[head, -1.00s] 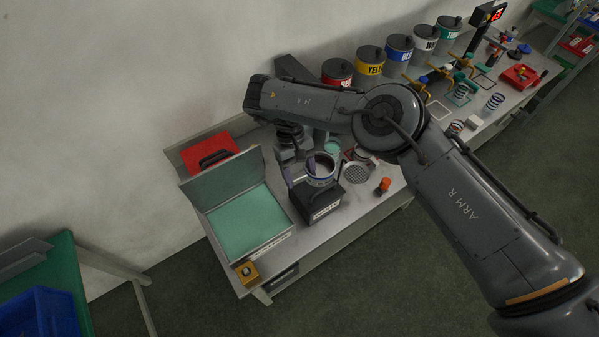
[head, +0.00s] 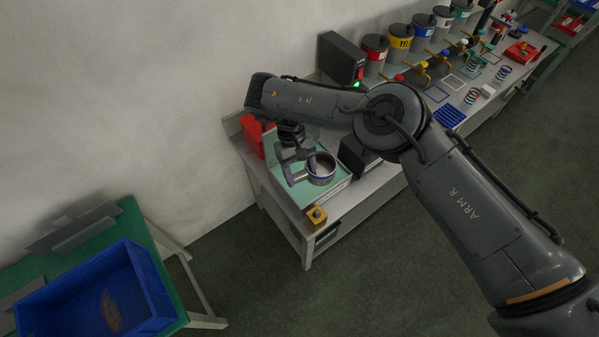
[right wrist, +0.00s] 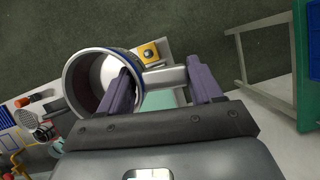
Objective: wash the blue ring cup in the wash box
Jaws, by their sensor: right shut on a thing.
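The blue ring cup (head: 321,169) is a pale metal cup with a dark blue band at its rim. My right gripper (head: 297,172) is shut on it, with the grey handle between the fingers in the right wrist view (right wrist: 165,78). There the cup (right wrist: 92,82) hangs to the left with its mouth showing. Whether the cup touches the box is unclear. My left gripper is not in view.
A yellow button box (head: 316,217) stands at the table's near corner. A black box (head: 360,157) is right of the wash box, and a red object (head: 253,135) lies behind it. Colour cans line the back. A blue bin (head: 100,290) is on the green table at left.

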